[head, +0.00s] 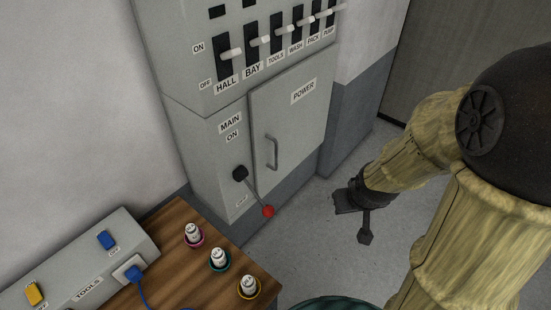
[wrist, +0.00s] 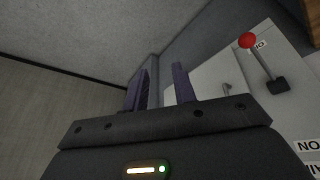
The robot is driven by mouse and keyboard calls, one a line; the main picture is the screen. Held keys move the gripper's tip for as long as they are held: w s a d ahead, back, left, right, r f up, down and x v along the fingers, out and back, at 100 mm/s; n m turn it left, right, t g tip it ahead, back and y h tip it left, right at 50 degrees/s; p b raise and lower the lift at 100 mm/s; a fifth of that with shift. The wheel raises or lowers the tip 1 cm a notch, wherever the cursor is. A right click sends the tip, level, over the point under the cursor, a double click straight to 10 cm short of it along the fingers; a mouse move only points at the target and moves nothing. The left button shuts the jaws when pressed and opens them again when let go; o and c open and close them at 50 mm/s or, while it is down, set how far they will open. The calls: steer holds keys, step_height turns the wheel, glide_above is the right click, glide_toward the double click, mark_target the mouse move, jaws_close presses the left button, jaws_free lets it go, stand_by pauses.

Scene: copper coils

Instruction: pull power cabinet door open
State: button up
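The power cabinet door (head: 296,120) is a grey panel labelled POWER on the front of a grey cabinet. It looks shut, with a vertical bar handle (head: 271,152) near its left edge. In the wrist view the handle (wrist: 227,90) shows small, just beyond and right of my fingers. My gripper (head: 352,222) is at the lower right of the door, apart from the handle. In the wrist view my gripper (wrist: 160,85) has its two dark fingers spread with nothing between them.
A main lever with a red knob (head: 268,211) sticks out left of the door, pointing down. A row of labelled switches (head: 278,40) is above. A wooden table (head: 190,270) with several ringed bottles and a TOOLS power strip (head: 80,275) stands lower left. Floor right of the cabinet is clear.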

mark_target(277, 157)
steer(key=w+a+f+n+t+y+b, duration=0.6)
steer(key=w+t+y, duration=0.3)
steer(key=y, duration=0.2)
steer(key=shift+a+y+b, duration=0.4)
steer(key=shift+a, duration=0.4)
steer(key=shift+w+a, duration=0.1)
steer(key=shift+a, duration=0.05)
steer(key=p+x, duration=0.3)
steer(key=x, duration=1.4)
steer(key=shift+w, duration=0.1)
steer(key=shift+c, duration=0.5)
jaws_close()
